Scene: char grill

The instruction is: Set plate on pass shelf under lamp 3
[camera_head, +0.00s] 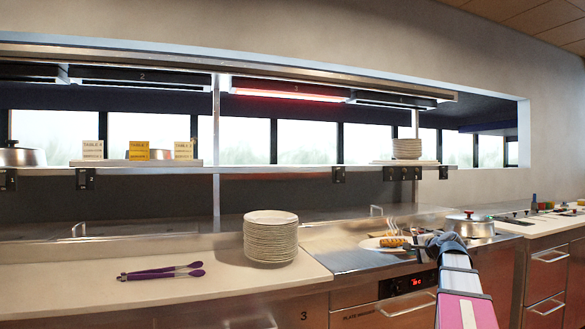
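A white plate (371,245) with browned food and pale strips on it is at the steel counter right of center. The dark end of my gripper (425,243) is at the plate's right side. Whether its fingers are open or shut on the rim is not clear, nor whether the plate rests on the steel. Lamp 3 (290,90) glows red under the upper hood, marked with a 3. The pass shelf (275,169) runs below it, and its stretch under lamp 3 is bare.
A tall stack of plates (270,238) and purple-handled tongs (160,272) are on the white counter at left. A lidded pot (470,226) stands behind my arm. The shelf holds ticket cards (150,150) at left and a plate stack (407,149) at right. A steel post (216,150) rises left of lamp 3.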

